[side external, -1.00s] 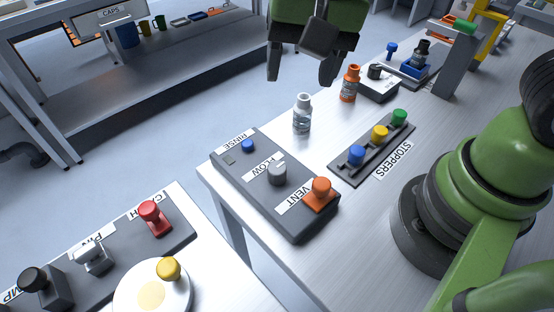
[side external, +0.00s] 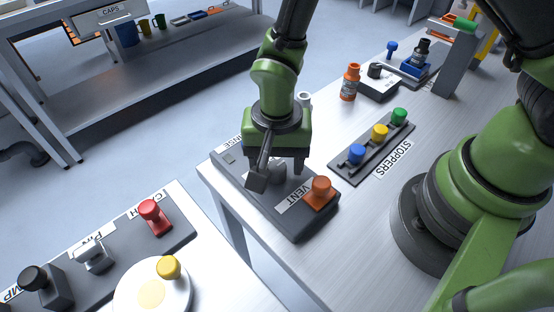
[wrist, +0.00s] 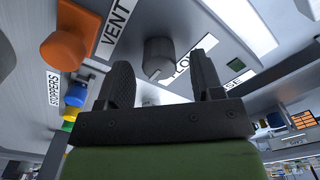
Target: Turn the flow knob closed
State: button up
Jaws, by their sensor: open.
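The grey flow knob (wrist: 158,58) stands on the dark control panel (side external: 290,228), between the RINSE and VENT controls. In the side view my gripper and wrist hide most of the knob. My gripper (side external: 280,174) points down over the middle of the panel, its jaws open. In the wrist view the knob lies between the directions of the two fingers (wrist: 162,64), slightly beyond their tips. I cannot tell whether either finger touches it. The FLOW label (wrist: 183,64) is partly covered by a finger.
The orange VENT knob (side external: 320,190) stands close to the right of my gripper. A rack of blue, yellow and green stoppers (side external: 372,148) lies to the right. A white bottle (side external: 304,97) is partly hidden behind my gripper; an orange bottle (side external: 350,82) stands farther back.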

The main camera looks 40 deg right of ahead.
jog(key=shift+f, duration=0.35)
jog(key=c, duration=0.9)
